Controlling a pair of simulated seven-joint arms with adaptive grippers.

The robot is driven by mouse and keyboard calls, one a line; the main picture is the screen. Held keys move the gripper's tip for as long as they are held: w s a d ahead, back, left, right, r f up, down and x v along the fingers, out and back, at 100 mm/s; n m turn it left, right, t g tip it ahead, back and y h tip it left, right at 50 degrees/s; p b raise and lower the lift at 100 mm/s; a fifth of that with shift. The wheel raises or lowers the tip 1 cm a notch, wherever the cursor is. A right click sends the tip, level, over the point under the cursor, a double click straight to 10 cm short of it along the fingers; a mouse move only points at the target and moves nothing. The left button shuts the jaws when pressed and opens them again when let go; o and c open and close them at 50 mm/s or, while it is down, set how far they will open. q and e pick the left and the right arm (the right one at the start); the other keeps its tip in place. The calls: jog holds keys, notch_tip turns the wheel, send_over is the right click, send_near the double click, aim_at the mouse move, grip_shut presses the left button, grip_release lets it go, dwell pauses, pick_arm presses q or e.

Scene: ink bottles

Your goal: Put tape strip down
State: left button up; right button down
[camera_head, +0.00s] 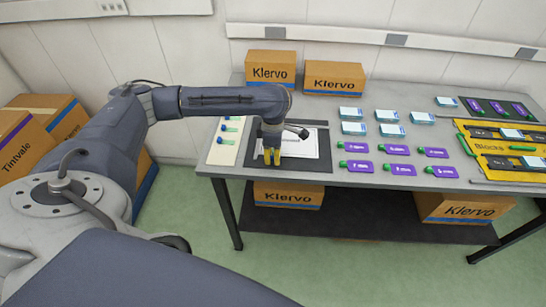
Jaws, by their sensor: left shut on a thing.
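My left gripper (272,156) reaches in from the left and points down over a white sheet (305,143) on a dark mat (318,163). A cream board (224,152) with several small green and blue pieces lies just left of the mat. My right gripper is not in view.
Several purple ink bottles (398,169) with green caps lie right of the mat, near several white-blue boxes (355,128). A yellow tray (480,143) is at the far right. Klervo cartons (334,78) stand at the table's back edge.

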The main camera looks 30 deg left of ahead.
pick_arm(q)
jog(key=shift+f, duration=0.2)
jog(key=o, duration=0.7)
jog(key=shift+r, duration=0.15)
notch_tip(320, 180, up, 12)
jog(key=shift+r, duration=0.1)
dwell(0.5)
